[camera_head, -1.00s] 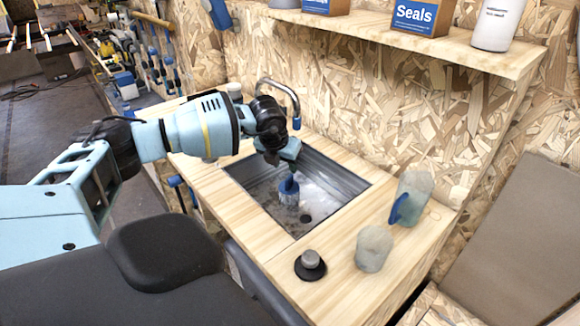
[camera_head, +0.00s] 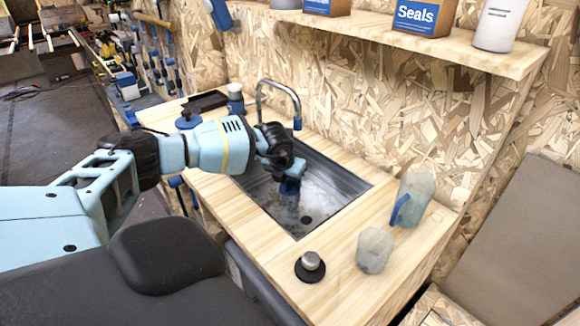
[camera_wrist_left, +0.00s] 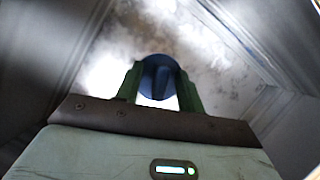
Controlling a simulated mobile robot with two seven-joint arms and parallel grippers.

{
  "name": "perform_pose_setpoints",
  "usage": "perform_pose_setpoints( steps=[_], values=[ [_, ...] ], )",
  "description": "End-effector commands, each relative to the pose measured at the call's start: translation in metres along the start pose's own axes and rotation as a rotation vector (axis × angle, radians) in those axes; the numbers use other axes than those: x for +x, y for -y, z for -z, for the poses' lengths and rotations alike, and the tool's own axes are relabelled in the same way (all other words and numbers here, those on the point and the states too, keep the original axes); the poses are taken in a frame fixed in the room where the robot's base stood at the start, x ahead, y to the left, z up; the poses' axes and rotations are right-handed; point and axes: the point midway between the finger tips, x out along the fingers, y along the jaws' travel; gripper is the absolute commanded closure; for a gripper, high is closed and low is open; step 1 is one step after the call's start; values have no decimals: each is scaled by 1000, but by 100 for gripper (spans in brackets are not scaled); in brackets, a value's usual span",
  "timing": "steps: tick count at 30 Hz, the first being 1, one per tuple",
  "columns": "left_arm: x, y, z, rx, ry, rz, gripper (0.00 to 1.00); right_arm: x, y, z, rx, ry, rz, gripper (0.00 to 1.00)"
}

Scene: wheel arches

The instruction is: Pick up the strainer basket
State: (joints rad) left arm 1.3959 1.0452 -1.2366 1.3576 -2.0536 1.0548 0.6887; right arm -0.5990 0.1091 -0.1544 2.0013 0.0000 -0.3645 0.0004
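A blue piece (camera_head: 290,187), which looks like the strainer basket, stands in the metal sink (camera_head: 347,184); its top is mostly hidden by my left gripper (camera_head: 284,172). In the left wrist view the rounded blue piece (camera_wrist_left: 158,75) lies between the two green fingers of my left gripper (camera_wrist_left: 160,88). The fingers are apart, one on each side of it. A pale gap shows between them nearer the palm. Whether they touch the blue piece I cannot tell. The right gripper is not in view.
A curved faucet (camera_head: 282,86) rises behind the sink. On the wooden counter are a black disc with a grey knob (camera_head: 310,265), a pale cup (camera_head: 375,250) and a jug with a blue handle (camera_head: 414,197). A shelf (camera_head: 450,50) overhangs the right side.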

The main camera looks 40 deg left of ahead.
Motion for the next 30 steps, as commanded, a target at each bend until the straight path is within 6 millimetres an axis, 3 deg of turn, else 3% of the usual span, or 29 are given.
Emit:
perform_pose_setpoints(
  steps=[3, 12, 30],
  values=[
    [-1, 0, 0, 0, 1, 1, 63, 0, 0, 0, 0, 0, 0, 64],
    [-1, 0, 0, 0, 1, 1, 100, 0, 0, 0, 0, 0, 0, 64],
    [-10, 1, -4, 1, 2, 2, 100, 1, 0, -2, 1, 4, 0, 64]
  ],
)
